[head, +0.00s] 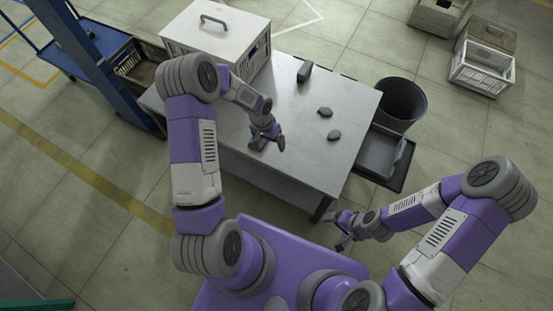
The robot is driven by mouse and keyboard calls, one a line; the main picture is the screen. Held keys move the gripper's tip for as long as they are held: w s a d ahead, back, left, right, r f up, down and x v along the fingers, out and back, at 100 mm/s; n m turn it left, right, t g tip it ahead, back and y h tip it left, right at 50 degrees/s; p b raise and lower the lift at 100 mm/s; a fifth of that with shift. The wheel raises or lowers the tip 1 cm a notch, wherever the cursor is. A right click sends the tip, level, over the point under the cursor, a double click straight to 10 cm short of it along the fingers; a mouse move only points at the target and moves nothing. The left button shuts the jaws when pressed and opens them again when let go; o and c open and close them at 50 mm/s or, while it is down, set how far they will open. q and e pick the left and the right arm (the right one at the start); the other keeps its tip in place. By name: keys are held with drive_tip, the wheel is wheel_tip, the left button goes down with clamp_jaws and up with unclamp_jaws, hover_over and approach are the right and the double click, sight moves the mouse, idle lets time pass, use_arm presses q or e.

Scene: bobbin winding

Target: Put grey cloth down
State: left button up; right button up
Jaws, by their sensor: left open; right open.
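My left gripper (269,139) is open, low over the metal table (225,115) near its front edge. A small flat grey patch (257,144), possibly the grey cloth, shows on the table just under and beside its fingers. It is partly hidden, and I cannot tell whether the fingers touch it. My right gripper (341,232) is open and empty, off the table beyond its front right corner.
A white box with a handle (216,38) stands at the table's back left. A dark upright object (304,72) and two small dark lumps (325,112) (334,135) sit to the right. A black bin (402,101) and grey tray (379,153) are beside the table.

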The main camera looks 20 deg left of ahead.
use_arm(q)
drive_tip(key=s+d+f+n+h, duration=0.1)
drive_tip(key=s+d+f, duration=0.1)
drive_tip(key=s+d, duration=0.4)
drive_tip(key=s+d+f+n+h, duration=0.1)
drive_tip(key=s+d+f+n, duration=0.1)
drive_tip(key=s+d, duration=0.5)
drive_tip(key=s+f, duration=0.1)
drive_tip(key=s, duration=0.4)
drive_tip(key=shift+d, duration=0.15)
drive_tip(key=shift+w+r, duration=0.1)
drive_tip(key=shift+r+p, duration=0.8)
drive_tip(key=shift+p, duration=0.05)
